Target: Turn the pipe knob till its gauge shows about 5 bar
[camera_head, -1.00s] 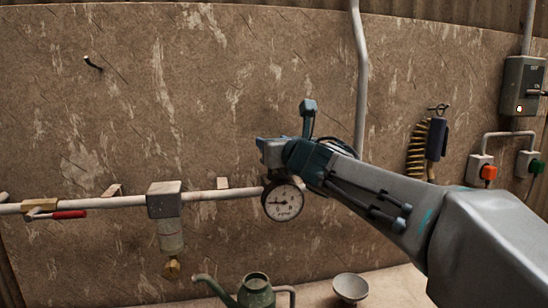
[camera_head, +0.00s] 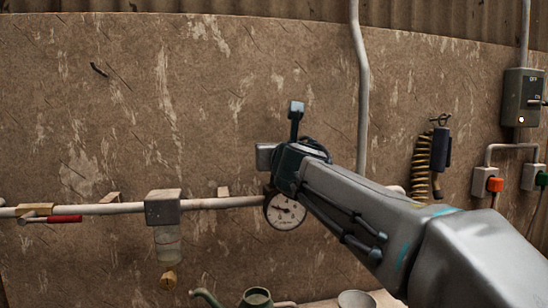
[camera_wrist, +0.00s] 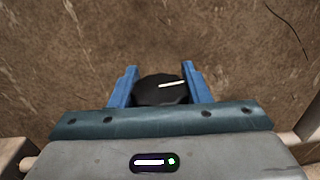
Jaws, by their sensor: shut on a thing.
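The pipe knob (camera_wrist: 158,92) is black and round with a white pointer line, seen in the wrist view. The line lies nearly level, pointing right and slightly up in that picture. My gripper (camera_wrist: 158,78) is shut on the knob, with one blue finger on each side. In the head view my gripper and wrist hide the knob. The white round gauge (camera_head: 287,213) hangs at the pipe just below my wrist. Its dark needle points left and slightly up; its numbers are too small to read.
The pale pipe (camera_head: 230,202) runs along the wall, with a filter unit (camera_head: 164,208) and a red-handled valve (camera_head: 64,219) at left. A green watering can (camera_head: 256,298) and a bowl (camera_head: 356,300) stand below. A coiled yellow hose (camera_head: 421,165) hangs at right.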

